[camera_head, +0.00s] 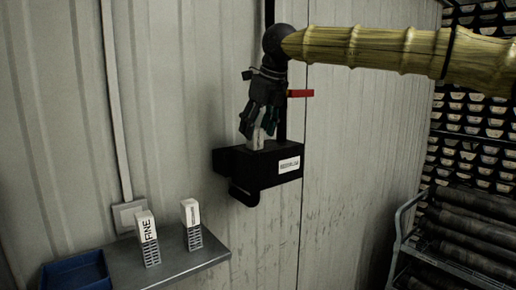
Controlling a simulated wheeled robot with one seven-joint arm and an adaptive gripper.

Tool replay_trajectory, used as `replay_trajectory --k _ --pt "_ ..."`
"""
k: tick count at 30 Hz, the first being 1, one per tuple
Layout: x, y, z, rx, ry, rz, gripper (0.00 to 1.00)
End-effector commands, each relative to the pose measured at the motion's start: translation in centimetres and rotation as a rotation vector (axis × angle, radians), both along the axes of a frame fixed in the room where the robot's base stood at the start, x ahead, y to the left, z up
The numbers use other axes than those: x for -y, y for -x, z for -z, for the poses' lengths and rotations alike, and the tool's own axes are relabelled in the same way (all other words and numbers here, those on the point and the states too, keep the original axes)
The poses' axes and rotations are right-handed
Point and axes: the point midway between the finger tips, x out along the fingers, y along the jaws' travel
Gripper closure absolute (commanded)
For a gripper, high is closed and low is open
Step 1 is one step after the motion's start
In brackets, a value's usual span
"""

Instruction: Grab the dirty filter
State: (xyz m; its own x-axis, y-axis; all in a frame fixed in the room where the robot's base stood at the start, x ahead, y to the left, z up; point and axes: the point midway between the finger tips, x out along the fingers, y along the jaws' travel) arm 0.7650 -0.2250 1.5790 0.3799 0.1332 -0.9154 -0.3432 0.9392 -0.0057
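A black box (262,166) with a white label is mounted on the wall. A pale, whitish piece (256,142) stands up out of its top; it looks like the filter, but I cannot see whether it is dirty. My gripper (256,132) points down just above the box, with its fingers around or beside the top of this piece. The fingers partly hide it, and I cannot tell whether they touch it.
Two white-topped filters stand on a grey shelf (190,262) at lower left: one marked FINE (147,238), the other (191,224) to its right. A blue tray (75,272) is at the left end. Racks with core trays (472,125) and a metal cart (398,240) are at right.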

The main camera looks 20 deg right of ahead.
Motion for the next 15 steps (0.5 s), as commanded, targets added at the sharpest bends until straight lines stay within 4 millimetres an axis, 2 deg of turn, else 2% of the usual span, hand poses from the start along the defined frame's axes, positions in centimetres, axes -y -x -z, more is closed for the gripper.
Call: replay_trajectory --k 1,6,8,15 --pt "0.01 -0.51 0.54 -0.007 0.001 0.001 0.6" --pt "0.11 -1.07 0.9 -0.012 0.001 0.002 0.91" --pt "0.18 -1.09 0.95 -0.012 0.002 0.003 1.0" --pt "0.24 -0.97 0.88 -0.013 0.002 0.003 1.0"
